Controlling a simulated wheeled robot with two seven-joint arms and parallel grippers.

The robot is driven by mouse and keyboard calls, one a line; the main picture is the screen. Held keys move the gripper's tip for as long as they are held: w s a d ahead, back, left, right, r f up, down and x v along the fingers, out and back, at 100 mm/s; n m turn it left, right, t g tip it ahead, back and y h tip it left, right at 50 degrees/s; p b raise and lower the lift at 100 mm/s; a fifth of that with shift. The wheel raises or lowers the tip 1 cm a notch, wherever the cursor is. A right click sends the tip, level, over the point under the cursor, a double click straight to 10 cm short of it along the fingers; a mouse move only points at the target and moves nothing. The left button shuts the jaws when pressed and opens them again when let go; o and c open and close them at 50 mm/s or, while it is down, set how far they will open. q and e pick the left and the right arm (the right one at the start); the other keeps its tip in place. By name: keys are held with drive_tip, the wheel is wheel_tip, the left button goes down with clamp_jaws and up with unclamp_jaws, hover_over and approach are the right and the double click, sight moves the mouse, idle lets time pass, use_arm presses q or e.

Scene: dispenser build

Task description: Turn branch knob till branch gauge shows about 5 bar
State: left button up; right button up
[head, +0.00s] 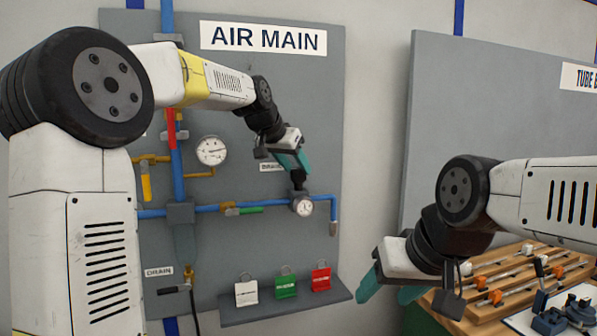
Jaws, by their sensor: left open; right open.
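The branch gauge (303,207) is a small white dial on the blue pipe of the grey panel; its needle is too small to read. The black branch knob (298,180) sits just above this gauge. My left gripper (298,166) is open, its teal fingers right at the top of the knob and partly in front of it. I cannot tell whether they touch it. My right gripper (369,285) is open and empty, low in front of the gap between the two panels, well away from the knob.
A larger gauge (211,150) is on the panel to the left. A green valve handle (250,210) is on the branch pipe. A shelf (290,312) below carries white, green and red tags. A wooden rack (500,285) stands at the right, beneath my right arm.

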use_arm(q)
drive_tip(key=shift+x, duration=1.25)
clamp_jaws()
drive_tip(key=shift+a+m+g+h, duration=0.1)
drive_tip(key=shift+m+g+h, duration=0.35)
drive_tip(key=shift+m, duration=0.25)
drive_tip(key=shift+m+g+h, duration=0.25)
drive_tip(key=shift+m+h, duration=0.2)
drive_tip(key=shift+m, duration=0.35)
unclamp_jaws()
drive_tip(key=v, duration=0.7)
drive_tip(key=shift+s+r, duration=0.2)
drive_tip(key=shift+r, duration=0.05)
